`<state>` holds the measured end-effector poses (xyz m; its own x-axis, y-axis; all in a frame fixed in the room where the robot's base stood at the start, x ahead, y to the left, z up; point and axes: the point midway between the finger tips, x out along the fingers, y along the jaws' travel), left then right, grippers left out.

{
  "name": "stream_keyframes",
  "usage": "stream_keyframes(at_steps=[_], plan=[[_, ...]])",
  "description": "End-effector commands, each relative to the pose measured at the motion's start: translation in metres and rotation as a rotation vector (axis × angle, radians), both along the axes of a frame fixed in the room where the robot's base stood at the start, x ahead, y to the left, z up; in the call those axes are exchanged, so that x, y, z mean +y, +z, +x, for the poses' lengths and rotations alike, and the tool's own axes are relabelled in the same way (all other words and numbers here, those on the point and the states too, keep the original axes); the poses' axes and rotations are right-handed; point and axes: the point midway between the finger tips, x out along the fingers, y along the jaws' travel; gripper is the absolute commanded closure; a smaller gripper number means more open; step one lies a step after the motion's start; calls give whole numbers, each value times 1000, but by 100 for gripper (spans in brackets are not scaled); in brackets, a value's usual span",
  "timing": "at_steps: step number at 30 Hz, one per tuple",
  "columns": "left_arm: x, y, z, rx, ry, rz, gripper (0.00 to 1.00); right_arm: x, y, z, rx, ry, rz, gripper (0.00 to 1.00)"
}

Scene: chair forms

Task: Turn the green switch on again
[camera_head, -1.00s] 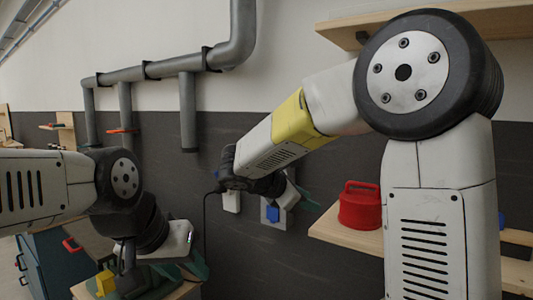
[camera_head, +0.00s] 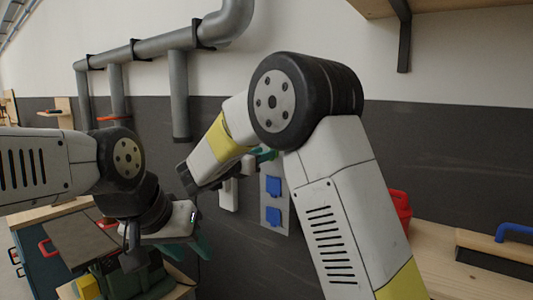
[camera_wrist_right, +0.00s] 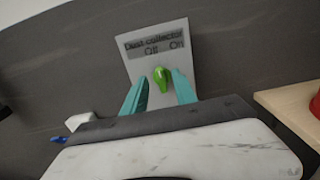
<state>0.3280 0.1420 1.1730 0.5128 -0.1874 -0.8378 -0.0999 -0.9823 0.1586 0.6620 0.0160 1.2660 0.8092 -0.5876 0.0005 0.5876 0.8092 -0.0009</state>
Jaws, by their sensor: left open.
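The green switch (camera_wrist_right: 160,78) is a small knob on a light grey plate (camera_wrist_right: 137,65) marked "Dust collector", "Off" and "On". In the right wrist view its top points roughly up, towards the "Off" side. My right gripper (camera_wrist_right: 162,84) is open, with one teal finger on each side of the knob; I cannot tell whether either touches it. In the head view my right gripper (camera_head: 265,155) is mostly hidden behind my arm, and the switch is not visible. My left gripper (camera_head: 188,250) is open at the lower left, away from the switch.
A panel with blue sockets (camera_head: 264,202) and a white wall box (camera_head: 229,196) sit below my right forearm. A wooden shelf (camera_head: 440,262) at the right holds a red container (camera_head: 400,205). A green machine (camera_head: 130,282) stands below my left gripper. Grey pipes (camera_head: 180,105) run along the wall.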

Motion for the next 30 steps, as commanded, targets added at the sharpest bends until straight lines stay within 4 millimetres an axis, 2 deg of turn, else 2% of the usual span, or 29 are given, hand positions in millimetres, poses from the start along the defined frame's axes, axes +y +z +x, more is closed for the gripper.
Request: stream_keyframes(at_steps=[6,14,20,30], plan=[[0,0,0,0,0,0,59,-12,0,16,0,-1,0,66],[0,0,0,0,0,0,59,-13,0,17,0,0,0,66],[0,0,0,0,0,0,59,-13,0,17,0,0,0,100],[0,0,0,0,0,0,59,-13,0,17,-7,0,11,100]])
